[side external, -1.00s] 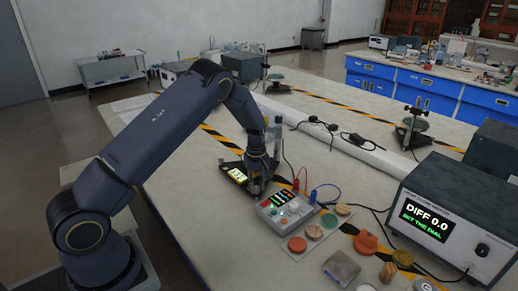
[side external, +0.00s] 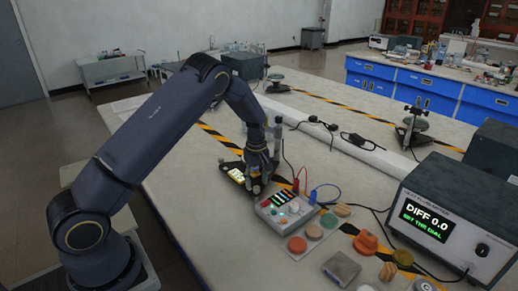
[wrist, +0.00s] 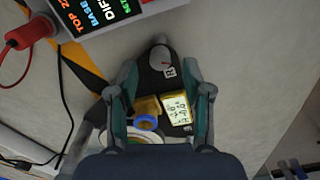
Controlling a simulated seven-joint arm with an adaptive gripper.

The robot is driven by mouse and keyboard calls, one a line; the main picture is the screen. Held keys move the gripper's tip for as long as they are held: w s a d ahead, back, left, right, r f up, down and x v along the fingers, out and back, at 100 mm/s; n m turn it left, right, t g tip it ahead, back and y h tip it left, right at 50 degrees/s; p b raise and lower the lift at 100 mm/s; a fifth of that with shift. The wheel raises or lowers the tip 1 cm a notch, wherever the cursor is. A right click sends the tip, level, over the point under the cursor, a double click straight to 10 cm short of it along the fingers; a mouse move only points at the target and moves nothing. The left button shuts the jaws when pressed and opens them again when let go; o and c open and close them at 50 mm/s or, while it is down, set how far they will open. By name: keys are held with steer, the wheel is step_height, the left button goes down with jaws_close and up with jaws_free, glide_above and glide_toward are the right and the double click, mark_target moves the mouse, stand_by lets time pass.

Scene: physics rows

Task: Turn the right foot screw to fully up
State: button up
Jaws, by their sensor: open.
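The right foot screw (wrist: 160,55) is a grey round knob at the tip of a black plate (wrist: 158,88), beside a label marked R, in the wrist view. My gripper (wrist: 160,72) is open, with one teal finger on each side of the plate's tip. The knob shows between and slightly beyond the fingertips; I cannot tell whether they touch it. A lit yellow panel (wrist: 176,108) and a brass part with a blue ring (wrist: 146,114) sit on the plate between the fingers. In the side view, my gripper (side external: 254,188) is down at the plate and hides the screw.
A grey control box (side external: 284,208) with red and blue leads stands close to the right of my gripper. Several coloured pucks and blocks lie in front of it. A display unit (side external: 452,222) reading DIFF 0.0 stands at right. The bench left of the plate is clear.

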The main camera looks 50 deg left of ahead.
mark_target(257, 187)
step_height(257, 187, up, 10)
stand_by(0.3)
